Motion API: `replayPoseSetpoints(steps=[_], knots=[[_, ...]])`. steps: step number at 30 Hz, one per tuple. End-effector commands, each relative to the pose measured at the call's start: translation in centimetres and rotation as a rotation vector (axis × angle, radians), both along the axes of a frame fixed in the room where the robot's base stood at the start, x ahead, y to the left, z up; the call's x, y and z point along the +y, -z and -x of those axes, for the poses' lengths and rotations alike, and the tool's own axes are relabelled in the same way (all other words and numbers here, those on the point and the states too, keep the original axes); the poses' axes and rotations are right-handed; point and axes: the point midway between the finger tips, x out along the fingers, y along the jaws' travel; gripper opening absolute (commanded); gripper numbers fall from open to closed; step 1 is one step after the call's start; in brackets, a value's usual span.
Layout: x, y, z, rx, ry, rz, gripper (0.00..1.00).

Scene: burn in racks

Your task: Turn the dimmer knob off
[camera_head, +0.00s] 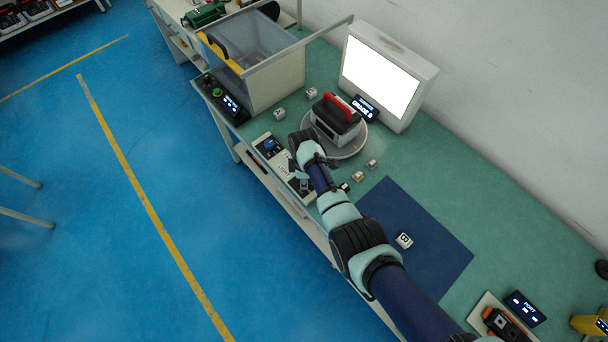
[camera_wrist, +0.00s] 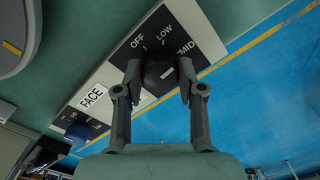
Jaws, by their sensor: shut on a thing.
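The dark round dimmer knob (camera_wrist: 158,74) sits on a white and black panel in the wrist view. OFF (camera_wrist: 137,42), LOW and MID labels are printed around it. A short pale mark shows on the knob, slanting roughly toward the MID side; the exact setting is hard to tell. My gripper (camera_wrist: 160,76) is shut on the knob, with one finger on each side.
A blue knob (camera_wrist: 77,131) and a FACE label share the panel. A round turntable (camera_head: 350,149) with a red-handled block (camera_head: 337,117) stands beside my arm. A lit screen (camera_head: 381,77) is behind it. Small cubes and a dark blue mat (camera_head: 433,238) lie on the green bench.

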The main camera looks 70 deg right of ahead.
Motion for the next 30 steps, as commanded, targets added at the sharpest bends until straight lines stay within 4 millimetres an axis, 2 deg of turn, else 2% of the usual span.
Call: replayPoseSetpoints(steps=[30], knots=[[-0.01,-0.13,-0.06,-0.001,-0.964,-0.001,0.04]])
